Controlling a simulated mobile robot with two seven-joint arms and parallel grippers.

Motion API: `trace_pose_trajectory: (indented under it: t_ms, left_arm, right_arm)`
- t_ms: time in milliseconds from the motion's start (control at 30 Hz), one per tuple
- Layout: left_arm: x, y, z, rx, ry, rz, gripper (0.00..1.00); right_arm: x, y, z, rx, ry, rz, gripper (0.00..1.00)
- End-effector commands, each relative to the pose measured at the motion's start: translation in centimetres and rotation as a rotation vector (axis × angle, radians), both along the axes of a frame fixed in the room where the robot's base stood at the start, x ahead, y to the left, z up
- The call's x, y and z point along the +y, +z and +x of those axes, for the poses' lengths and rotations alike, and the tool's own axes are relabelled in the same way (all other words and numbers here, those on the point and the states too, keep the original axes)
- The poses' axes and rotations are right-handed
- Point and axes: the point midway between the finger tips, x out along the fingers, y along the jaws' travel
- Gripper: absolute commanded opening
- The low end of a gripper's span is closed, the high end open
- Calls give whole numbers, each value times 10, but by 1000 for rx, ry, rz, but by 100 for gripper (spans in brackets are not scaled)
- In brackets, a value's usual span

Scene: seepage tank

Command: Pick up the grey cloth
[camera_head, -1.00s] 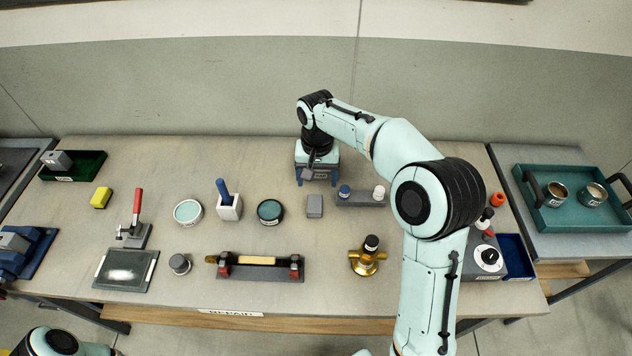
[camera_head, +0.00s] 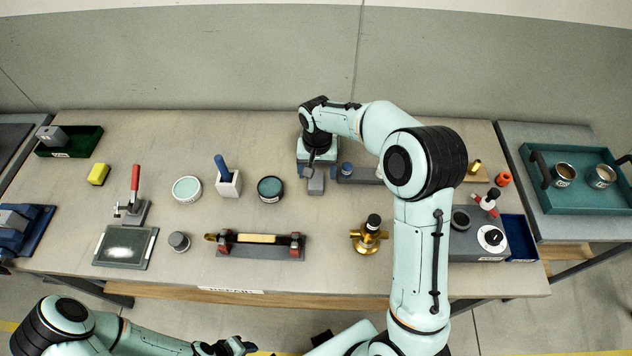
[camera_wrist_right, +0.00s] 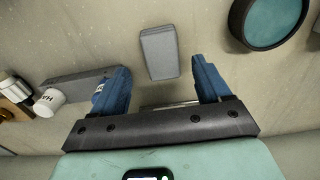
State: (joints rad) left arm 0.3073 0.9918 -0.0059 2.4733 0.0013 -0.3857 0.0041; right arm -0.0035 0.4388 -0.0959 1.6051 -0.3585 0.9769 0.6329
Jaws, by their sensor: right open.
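The grey cloth (camera_head: 316,184) is a small, folded-looking grey rectangle lying flat on the table. It also shows in the right wrist view (camera_wrist_right: 159,53), at top middle. My right gripper (camera_head: 311,170) is just behind the cloth in the head view and partly hidden by its own wrist. In the wrist view its two blue fingers are spread, with the cloth just beyond and between their tips, not held. My left gripper (camera_head: 232,346) is at the bottom edge, in front of the table; its jaws are too small to read.
A grey holder (camera_head: 358,175) with a blue-capped and a white-capped bottle is close right of the cloth. A teal-topped round tin (camera_head: 270,188) is to its left. A clamp fixture (camera_head: 260,246) and a brass fitting (camera_head: 371,236) stand nearer the front. Bare table lies directly before the cloth.

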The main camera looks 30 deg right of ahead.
Motion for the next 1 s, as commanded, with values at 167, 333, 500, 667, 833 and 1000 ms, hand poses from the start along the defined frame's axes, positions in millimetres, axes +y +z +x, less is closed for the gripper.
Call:
trace_pose_trajectory:
  t_ms: [167,333,500,667,833,1000]
  left_arm:
    - [0,0,1,-1,0,0,43]
    - [0,0,1,-1,0,0,43]
    - [0,0,1,-1,0,0,43]
    - [0,0,1,-1,0,0,43]
    - [0,0,1,-1,0,0,43]
    - [0,1,1,-1,0,0,43]
  right_arm:
    - [3,-27,-1,3,0,-2,77]
    - [3,-34,0,1,0,-1,77]
    - [3,-34,0,0,0,0,73]
    - [3,-34,0,0,0,0,21]
    - [3,-34,0,-1,0,-1,17]
    - [3,-31,0,-2,0,-1,17]
